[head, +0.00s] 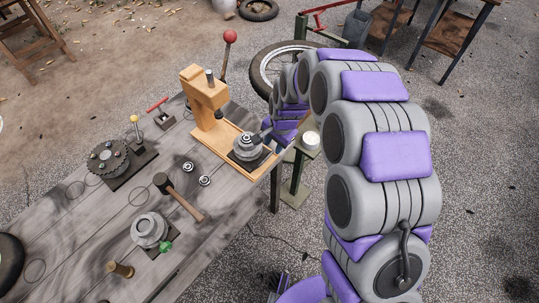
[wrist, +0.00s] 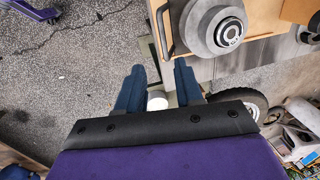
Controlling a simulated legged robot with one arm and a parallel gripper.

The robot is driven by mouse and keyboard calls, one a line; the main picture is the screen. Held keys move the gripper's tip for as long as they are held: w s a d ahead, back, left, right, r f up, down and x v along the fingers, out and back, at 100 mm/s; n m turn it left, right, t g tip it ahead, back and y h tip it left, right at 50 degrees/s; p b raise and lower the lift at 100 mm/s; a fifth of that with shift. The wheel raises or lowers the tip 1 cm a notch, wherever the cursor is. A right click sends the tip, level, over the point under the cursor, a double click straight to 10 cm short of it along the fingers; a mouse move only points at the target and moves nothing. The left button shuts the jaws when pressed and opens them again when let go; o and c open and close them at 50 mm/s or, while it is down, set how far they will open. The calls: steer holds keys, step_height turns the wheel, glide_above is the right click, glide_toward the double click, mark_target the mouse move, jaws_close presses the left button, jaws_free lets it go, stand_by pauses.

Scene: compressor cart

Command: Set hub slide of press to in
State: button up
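The press (head: 205,98) is a tan frame with a dark ram and a red-knobbed lever (head: 230,37), standing at the table's right edge. A grey hub (head: 248,146) sits on a dark slide plate on its base, out in front of the ram. The hub shows in the wrist view (wrist: 216,28) too, with a black handle (wrist: 161,32) at the slide's side. My gripper (wrist: 158,68) is open and empty, its dark blue fingers a little short of the handle, which lies roughly in line with the gap. In the head view my gripper is mostly hidden behind my arm.
The grey table (head: 88,222) also holds a mallet (head: 180,196), a bolted dark fixture (head: 108,158), another hub (head: 150,230), a brass piece (head: 120,270) and small rings. A wheel (head: 262,75) and a green stand (head: 297,178) are close to my arm.

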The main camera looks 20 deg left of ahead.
mark_target(267, 157)
steer(key=a+f, duration=0.1)
steer(key=f, duration=0.1)
steer(key=a+f+b, duration=0.1)
steer(key=f, duration=0.2)
steer(key=a+f, duration=0.1)
steer(key=f, duration=0.2)
steer(key=shift+w, duration=0.25)
steer(key=shift+d+r, duration=0.15)
steer(key=shift+d, duration=0.55)
steer(key=shift+c, duration=0.9)
steer(key=c, duration=0.3)
steer(key=shift+a, duration=0.45)
jaws_close()
steer(key=shift+d, duration=0.1)
